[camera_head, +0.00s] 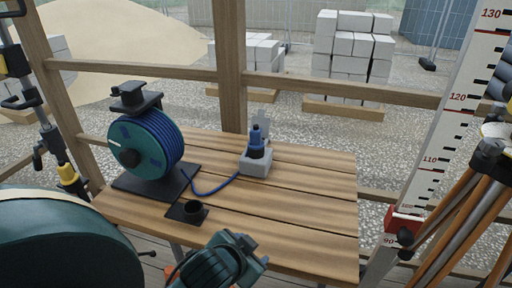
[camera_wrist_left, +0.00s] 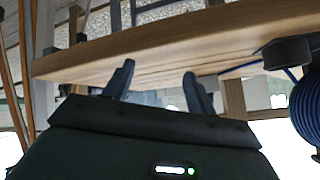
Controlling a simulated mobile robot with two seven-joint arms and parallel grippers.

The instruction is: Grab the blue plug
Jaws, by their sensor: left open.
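The blue plug (camera_head: 257,136) stands upright in a light grey socket block (camera_head: 255,164) toward the back of the wooden bench (camera_head: 290,208). A blue cable (camera_head: 215,188) runs along the bench between this block and the blue cable reel (camera_head: 150,150). My left gripper (camera_wrist_left: 157,74) is open and empty in the left wrist view, where the scene appears upside down. Its fingers point at the bench (camera_wrist_left: 150,55) near the front edge, apart from the plug. The plug cannot be made out in that view. My right gripper is not seen.
The reel stands on a black base at the bench's left. The bench's right half is clear. A wooden post (camera_head: 230,70) and rail rise behind; a red-white staff (camera_head: 450,120) leans at right.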

